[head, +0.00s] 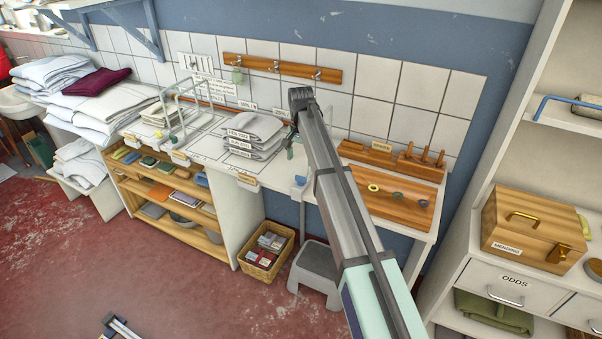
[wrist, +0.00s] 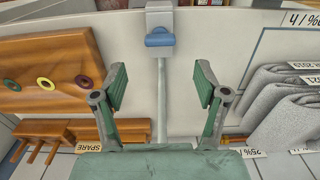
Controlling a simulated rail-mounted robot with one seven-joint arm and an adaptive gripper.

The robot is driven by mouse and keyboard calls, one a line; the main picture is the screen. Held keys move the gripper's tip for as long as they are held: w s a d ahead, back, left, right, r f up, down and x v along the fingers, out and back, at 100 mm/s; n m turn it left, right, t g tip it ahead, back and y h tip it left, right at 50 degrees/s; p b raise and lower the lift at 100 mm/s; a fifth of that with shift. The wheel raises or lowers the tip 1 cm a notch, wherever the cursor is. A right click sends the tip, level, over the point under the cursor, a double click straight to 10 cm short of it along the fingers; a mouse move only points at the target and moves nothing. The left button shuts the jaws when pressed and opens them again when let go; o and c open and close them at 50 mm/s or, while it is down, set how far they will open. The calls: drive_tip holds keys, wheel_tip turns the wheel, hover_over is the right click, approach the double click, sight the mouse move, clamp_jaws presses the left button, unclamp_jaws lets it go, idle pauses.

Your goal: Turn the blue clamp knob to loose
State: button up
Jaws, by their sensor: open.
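The blue clamp knob (wrist: 160,40) sits on a pale clamp block (wrist: 159,17) at the bench edge, at the top middle of the wrist view. In the head view the knob (head: 300,181) is small, at the bench's front edge left of my arm. My gripper (wrist: 160,85) has its two green fingers spread wide, with nothing held between them. The knob lies beyond the fingertips, centred on the gap and apart from them. A pale rod (wrist: 162,100) runs from the clamp down between the fingers. In the head view my gripper (head: 290,150) is partly hidden by my arm.
A wooden board (wrist: 45,70) with coloured rings lies on one side of the clamp, and folded grey cloths (head: 253,134) on the other. A wooden peg rack (head: 420,166) stands at the back. A grey step stool (head: 316,268) and a basket (head: 266,250) are below the bench.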

sight(301, 180)
wheel_tip(301, 180, down, 8)
drive_tip(key=shift+f+p, duration=0.1)
drive_tip(key=shift+p, duration=0.95)
drive_tip(key=c, duration=1.2)
